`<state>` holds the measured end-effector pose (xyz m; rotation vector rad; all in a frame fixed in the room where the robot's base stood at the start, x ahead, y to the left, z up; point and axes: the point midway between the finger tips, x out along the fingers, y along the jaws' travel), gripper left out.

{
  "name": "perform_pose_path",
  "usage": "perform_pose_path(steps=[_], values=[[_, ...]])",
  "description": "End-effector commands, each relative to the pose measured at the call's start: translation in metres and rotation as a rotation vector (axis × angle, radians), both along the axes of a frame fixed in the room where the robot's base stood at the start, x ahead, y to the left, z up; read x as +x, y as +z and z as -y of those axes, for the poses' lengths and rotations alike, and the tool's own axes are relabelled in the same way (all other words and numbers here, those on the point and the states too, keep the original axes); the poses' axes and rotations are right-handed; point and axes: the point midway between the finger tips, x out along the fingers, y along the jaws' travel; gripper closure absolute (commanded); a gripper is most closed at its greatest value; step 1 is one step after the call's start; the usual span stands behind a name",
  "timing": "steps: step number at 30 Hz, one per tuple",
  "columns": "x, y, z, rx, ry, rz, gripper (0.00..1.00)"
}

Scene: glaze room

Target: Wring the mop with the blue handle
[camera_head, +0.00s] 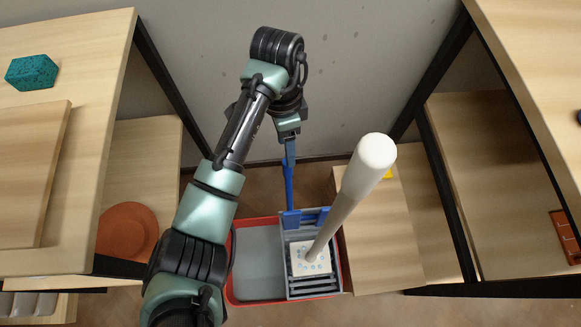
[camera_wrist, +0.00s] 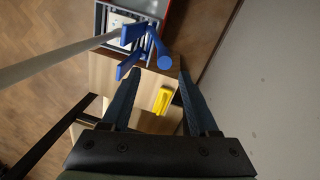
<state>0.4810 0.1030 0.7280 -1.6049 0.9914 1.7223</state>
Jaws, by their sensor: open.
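A mop with a pale, cream-coloured pole (camera_head: 345,207) stands tilted, its white, blue-speckled head (camera_head: 300,262) in the grey wringer (camera_head: 335,275). The pole also shows in the wrist view (camera_wrist: 55,60). The wringer sits on the right side of a red bucket (camera_head: 231,275). Blue is seen on the wringer's upright lever (camera_head: 289,195), not on the pole. My gripper (camera_wrist: 158,68) is open above the lever. The lever's round blue end (camera_wrist: 165,62) appears between or just beyond the fingertips; contact cannot be told. In the head view my gripper (camera_head: 290,145) is partly hidden.
A wooden surface (camera_head: 385,245) with a yellow object (camera_wrist: 162,100) stands right of the bucket. Shelving flanks both sides, with a teal sponge (camera_head: 32,72) and a terracotta plate (camera_head: 127,230) at left. A grey wall (camera_head: 200,45) is close behind my arm.

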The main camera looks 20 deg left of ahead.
Motion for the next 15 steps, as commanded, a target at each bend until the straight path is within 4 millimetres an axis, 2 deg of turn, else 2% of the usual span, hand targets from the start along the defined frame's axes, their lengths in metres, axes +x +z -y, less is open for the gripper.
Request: perform_pose_path(steps=[1,6,12,15], values=[[-0.002,-0.015,0.001,-0.001,0.001,-0.004,0.39],[-0.006,-0.051,0.004,-0.002,0.001,-0.003,0.39],[-0.009,-0.081,0.006,-0.001,-0.001,-0.001,0.39],[-0.010,-0.089,0.007,-0.001,-0.001,0.001,0.39]])
